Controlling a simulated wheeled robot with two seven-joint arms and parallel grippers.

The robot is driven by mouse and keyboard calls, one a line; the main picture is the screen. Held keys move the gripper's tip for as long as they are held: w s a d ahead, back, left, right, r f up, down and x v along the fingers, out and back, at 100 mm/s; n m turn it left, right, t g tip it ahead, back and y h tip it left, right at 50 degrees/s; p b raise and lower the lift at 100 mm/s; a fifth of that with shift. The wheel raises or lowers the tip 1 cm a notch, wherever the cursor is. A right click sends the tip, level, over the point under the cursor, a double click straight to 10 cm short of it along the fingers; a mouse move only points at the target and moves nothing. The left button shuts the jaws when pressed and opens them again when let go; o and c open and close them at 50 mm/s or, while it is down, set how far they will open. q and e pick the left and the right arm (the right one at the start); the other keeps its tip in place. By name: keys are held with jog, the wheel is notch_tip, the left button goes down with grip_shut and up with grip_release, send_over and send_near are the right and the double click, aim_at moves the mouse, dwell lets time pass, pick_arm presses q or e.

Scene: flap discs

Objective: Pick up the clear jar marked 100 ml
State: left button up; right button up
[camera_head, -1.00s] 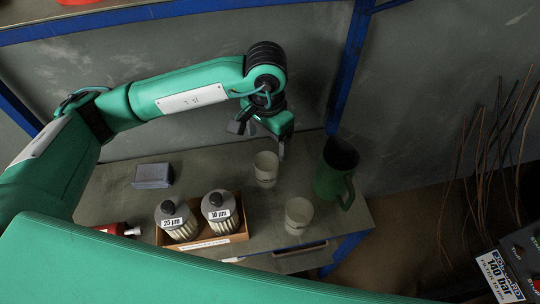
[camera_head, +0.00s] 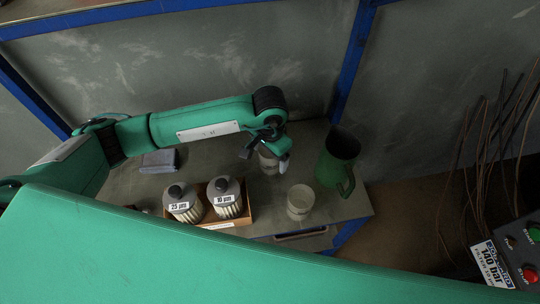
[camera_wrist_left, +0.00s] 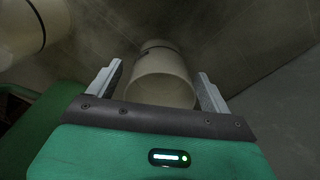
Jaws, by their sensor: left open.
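Two pale, clear-looking jars stand on the bench; their markings are too small to read. The back jar (camera_head: 268,164) is partly hidden by my left gripper (camera_head: 265,155). In the left wrist view the back jar (camera_wrist_left: 160,78) lies between the two spread fingers of the left gripper (camera_wrist_left: 158,88), with a gap to each side. The left gripper is open and holds nothing. The front jar (camera_head: 299,203) stands apart, nearer the bench's front edge. A pale jar (camera_wrist_left: 30,28) shows at the upper left of the left wrist view. My right gripper is not in view.
A green jug (camera_head: 336,165) stands right of the jars. A cardboard box (camera_head: 240,218) holds two filter containers marked 25 µm and 10 µm. A grey block (camera_head: 158,160) lies at the back left. The wall is close behind the bench.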

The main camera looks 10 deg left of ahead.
pick_arm(q)
jog(key=shift+f, duration=0.6)
jog(key=c, duration=1.1)
